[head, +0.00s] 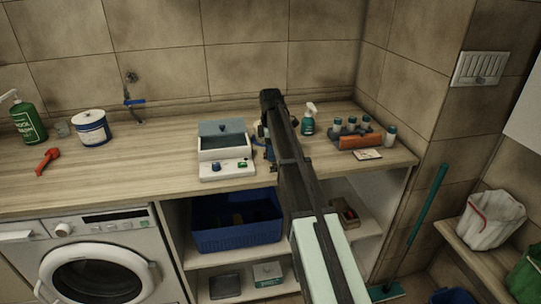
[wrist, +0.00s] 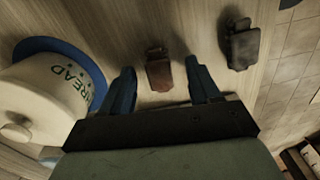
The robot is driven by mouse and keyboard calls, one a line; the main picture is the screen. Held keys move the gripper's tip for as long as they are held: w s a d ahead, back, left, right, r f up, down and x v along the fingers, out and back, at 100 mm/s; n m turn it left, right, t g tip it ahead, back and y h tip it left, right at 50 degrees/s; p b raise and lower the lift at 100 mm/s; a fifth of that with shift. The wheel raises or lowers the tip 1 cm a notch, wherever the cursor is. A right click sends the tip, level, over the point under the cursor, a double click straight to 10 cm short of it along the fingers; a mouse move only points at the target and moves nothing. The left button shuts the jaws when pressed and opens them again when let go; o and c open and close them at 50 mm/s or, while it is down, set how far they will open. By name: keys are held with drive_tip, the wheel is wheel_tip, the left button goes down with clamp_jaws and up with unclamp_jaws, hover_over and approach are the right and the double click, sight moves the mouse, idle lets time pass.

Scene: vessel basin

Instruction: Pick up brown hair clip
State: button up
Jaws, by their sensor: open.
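The brown hair clip (wrist: 158,74) lies on the wooden counter (head: 90,170), near the middle of the wrist view. My gripper (wrist: 160,66) is open, with one blue finger to the left of the clip and the other to its right. The fingers appear apart from the clip, and nothing is held. I cannot tell how far the fingertips are above the counter. In the head view my arm hides the clip.
A cream lidded container (wrist: 45,95) with a blue rim and green letters stands close to the left finger. A black clip (wrist: 240,46) lies to the right. A white device (head: 226,150), spray bottle (head: 308,122) and orange rack (head: 358,139) stand on the counter.

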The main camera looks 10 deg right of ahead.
drive_tip(key=shift+c, duration=0.4)
drive_tip(key=c, duration=1)
drive_tip(key=shift+c, duration=0.2)
